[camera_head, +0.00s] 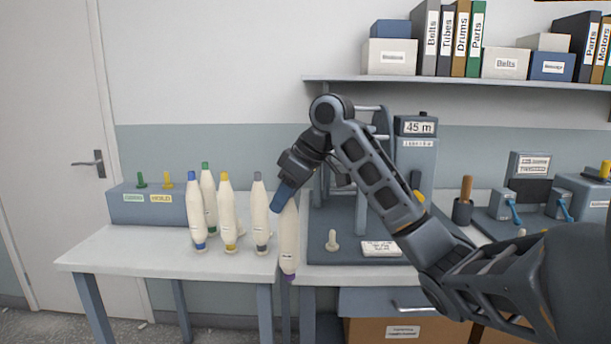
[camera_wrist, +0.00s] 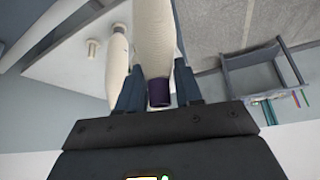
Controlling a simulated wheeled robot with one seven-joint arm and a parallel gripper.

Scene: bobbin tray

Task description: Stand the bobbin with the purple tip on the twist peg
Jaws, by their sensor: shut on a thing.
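My gripper (camera_head: 287,192) is shut on the upper end of a cream bobbin (camera_head: 289,238). The bobbin hangs nearly upright, slightly tilted, with a purple band at its lower end, in front of the gap between the two benches. In the wrist view its purple tip (camera_wrist: 158,92) sits between my fingers (camera_wrist: 160,90). A short pale peg (camera_head: 332,240) stands empty on the dark machine base, right of the held bobbin. Another small pale peg (camera_head: 521,232) shows partly behind my arm at right. I cannot read which one is marked twist.
Bobbins with blue (camera_head: 197,212), green (camera_head: 208,190), yellow (camera_head: 228,212) and grey (camera_head: 260,213) tips stand on the left bench (camera_head: 130,252). A box (camera_head: 150,207) with green and yellow pegs stands behind them.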

